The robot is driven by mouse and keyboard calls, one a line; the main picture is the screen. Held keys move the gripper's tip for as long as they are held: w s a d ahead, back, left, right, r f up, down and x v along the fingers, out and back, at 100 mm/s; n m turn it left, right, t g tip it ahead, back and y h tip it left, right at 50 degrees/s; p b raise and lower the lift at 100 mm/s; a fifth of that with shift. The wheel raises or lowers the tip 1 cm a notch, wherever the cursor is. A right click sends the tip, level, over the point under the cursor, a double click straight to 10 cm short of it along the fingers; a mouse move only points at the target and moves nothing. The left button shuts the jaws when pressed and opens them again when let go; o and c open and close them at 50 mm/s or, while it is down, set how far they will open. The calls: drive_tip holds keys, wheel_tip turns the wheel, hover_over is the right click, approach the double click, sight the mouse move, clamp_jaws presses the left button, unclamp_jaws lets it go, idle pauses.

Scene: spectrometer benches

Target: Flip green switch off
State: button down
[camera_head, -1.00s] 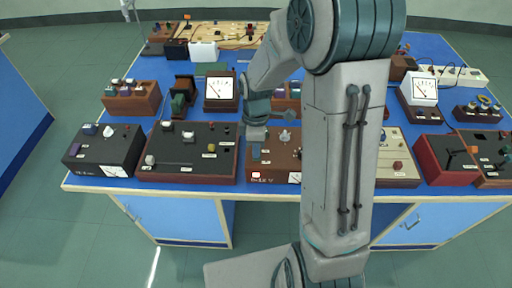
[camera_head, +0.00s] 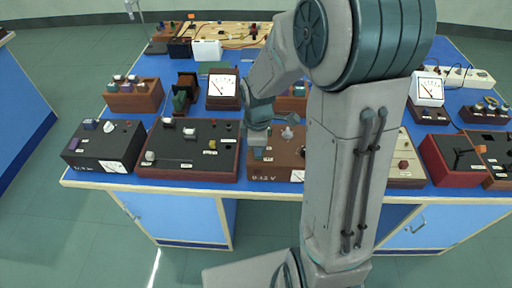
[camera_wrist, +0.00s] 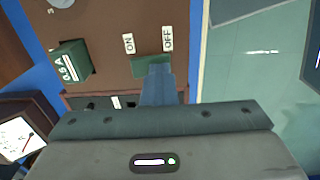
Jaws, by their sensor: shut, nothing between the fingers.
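The green switch (camera_wrist: 150,67) is a flat green rocker on a brown panel (camera_wrist: 97,22) in the wrist view. An ON label (camera_wrist: 128,43) and an OFF label (camera_wrist: 167,38) stand beside it. My gripper (camera_wrist: 158,72) is shut and empty, its narrow fingertips over the switch and hiding part of it. I cannot tell whether they touch it. In the head view my gripper (camera_head: 257,153) points down at the left part of the brown box (camera_head: 287,172) marked 0-12 V, and the switch is hidden there.
A green block (camera_wrist: 72,62) labelled 0.5 A stands on the panel in the wrist view. A black box (camera_head: 185,160) stands left of the brown box, and a red box (camera_head: 445,165) stands farther right. The blue table's front edge (camera_head: 150,187) is close to the boxes.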

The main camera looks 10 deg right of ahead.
drive_tip(key=shift+s+f, duration=0.2)
drive_tip(key=shift+f, duration=0.2)
drive_tip(key=shift+w+d+r, duration=0.2)
drive_tip(key=shift+w+r, duration=0.05)
drive_tip(key=shift+w, duration=0.25)
drive_tip(key=shift+w+d+f, duration=0.1)
drive_tip(key=shift+w+d, duration=0.05)
drive_tip(key=shift+w, duration=0.1)
drive_tip(key=shift+r+p, duration=0.4)
drive_tip(key=shift+p, duration=0.2)
wheel_tip(320, 180, up, 14)
drive_tip(key=p, duration=0.2)
drive_tip(key=shift+a, duration=0.2)
drive_tip(key=shift+s+f, duration=0.1)
